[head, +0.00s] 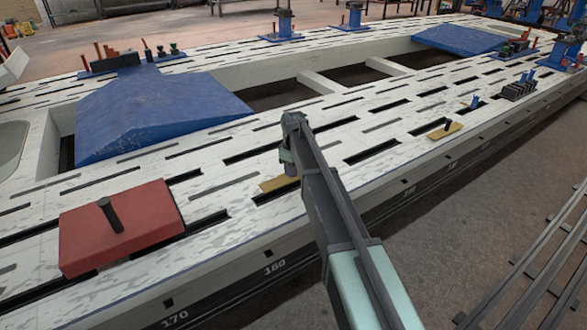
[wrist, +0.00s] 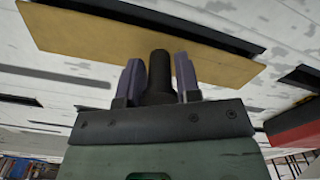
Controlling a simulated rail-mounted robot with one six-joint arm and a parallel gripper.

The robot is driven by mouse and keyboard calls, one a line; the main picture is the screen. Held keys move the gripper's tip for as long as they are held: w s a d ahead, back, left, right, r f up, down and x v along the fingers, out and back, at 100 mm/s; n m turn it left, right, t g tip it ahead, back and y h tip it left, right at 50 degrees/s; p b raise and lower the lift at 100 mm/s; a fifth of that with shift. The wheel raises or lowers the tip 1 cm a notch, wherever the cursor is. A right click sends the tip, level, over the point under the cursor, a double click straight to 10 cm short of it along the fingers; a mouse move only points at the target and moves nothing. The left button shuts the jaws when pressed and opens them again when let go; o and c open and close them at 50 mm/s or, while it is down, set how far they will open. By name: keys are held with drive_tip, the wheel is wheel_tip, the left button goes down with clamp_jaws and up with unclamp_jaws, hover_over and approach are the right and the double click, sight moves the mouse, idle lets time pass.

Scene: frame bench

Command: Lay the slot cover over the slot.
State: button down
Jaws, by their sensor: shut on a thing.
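The slot cover is a flat tan plate (head: 272,185) with a dark upright knob, and it spans the upper part of the wrist view (wrist: 100,40). My gripper (head: 288,163) is over the plate, its two purple fingers shut on the knob (wrist: 159,68). A long dark slot (wrist: 195,25) runs along the plate's far edge in the wrist view. Part of that slot shows beside the plate; what lies under the plate is hidden. I cannot tell whether the plate touches the bench top. My arm hides its right side in the head view.
A red block (head: 145,215) with a black peg sits left on the white slotted bench (head: 235,235). Another tan plate (head: 437,133) with a dark knob lies to the right. Blue sloped blocks (head: 150,110) and clamps stand farther back.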

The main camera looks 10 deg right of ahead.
drive_tip(key=shift+f+b, duration=0.5)
drive_tip(key=shift+f, duration=0.5)
idle(0.7)
drive_tip(key=shift+f+b, duration=0.4)
drive_tip(key=shift+b, duration=0.05)
drive_tip(key=shift+f+b, duration=0.7)
drive_tip(key=shift+f, duration=0.05)
drive_tip(key=c, duration=0.7)
unclamp_jaws()
drive_tip(key=shift+c, duration=0.2)
drive_tip(key=shift+r, duration=0.1)
wheel_tip(320, 180, up, 11)
drive_tip(key=p, duration=1.1)
